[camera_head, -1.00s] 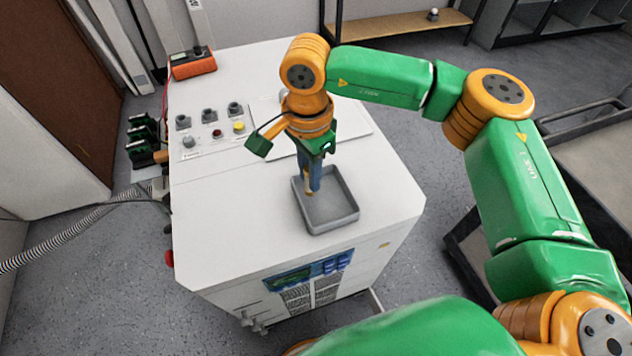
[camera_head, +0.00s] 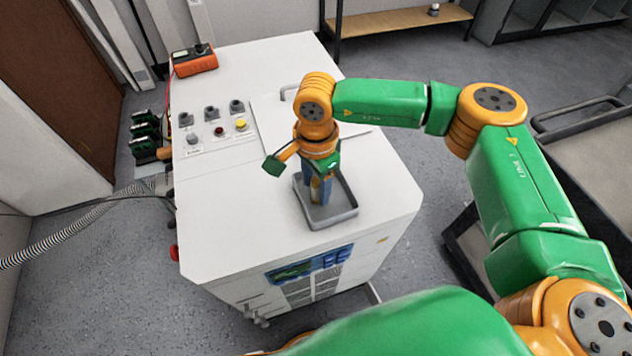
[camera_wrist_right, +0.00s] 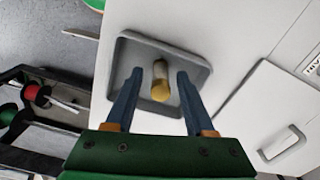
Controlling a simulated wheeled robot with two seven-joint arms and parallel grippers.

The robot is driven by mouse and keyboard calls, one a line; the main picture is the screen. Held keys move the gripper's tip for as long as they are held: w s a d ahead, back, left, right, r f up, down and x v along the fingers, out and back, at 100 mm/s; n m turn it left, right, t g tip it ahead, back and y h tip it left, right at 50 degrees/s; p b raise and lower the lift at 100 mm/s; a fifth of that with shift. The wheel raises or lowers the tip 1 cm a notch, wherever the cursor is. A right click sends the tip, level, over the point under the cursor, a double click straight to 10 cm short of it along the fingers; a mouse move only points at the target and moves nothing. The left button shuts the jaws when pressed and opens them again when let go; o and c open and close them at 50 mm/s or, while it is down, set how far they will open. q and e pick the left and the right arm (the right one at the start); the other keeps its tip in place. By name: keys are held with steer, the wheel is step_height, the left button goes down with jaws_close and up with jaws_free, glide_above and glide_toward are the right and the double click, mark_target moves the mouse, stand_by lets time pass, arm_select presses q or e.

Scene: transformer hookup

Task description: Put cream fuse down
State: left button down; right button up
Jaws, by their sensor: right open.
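The cream fuse (camera_wrist_right: 160,83) shows in the right wrist view, with a yellow-gold end cap toward me. It is inside the grey tray (camera_wrist_right: 196,67), between the two blue fingers of my right gripper (camera_wrist_right: 157,88), with gaps on both sides. The right gripper is open. In the head view the right gripper (camera_head: 320,192) points down into the tray (camera_head: 345,212) on the white cabinet, and its fingers hide the fuse. Whether the fuse stands or lies flat is hard to tell. My left gripper is not in view.
The white cabinet (camera_head: 240,220) has a panel with knobs and a yellow button (camera_head: 241,124). An orange meter (camera_head: 194,61) sits at its back left corner. A cart (camera_head: 590,150) stands to the right. In the wrist view a red spool (camera_wrist_right: 38,93) shows at left.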

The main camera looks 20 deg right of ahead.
mark_target(316, 181)
steer(key=shift+r, duration=0.3)
step_height(316, 181, up, 12)
steer(key=b, duration=0.2)
steer(key=shift+f, duration=0.15)
steer(key=shift+s+f, duration=0.1)
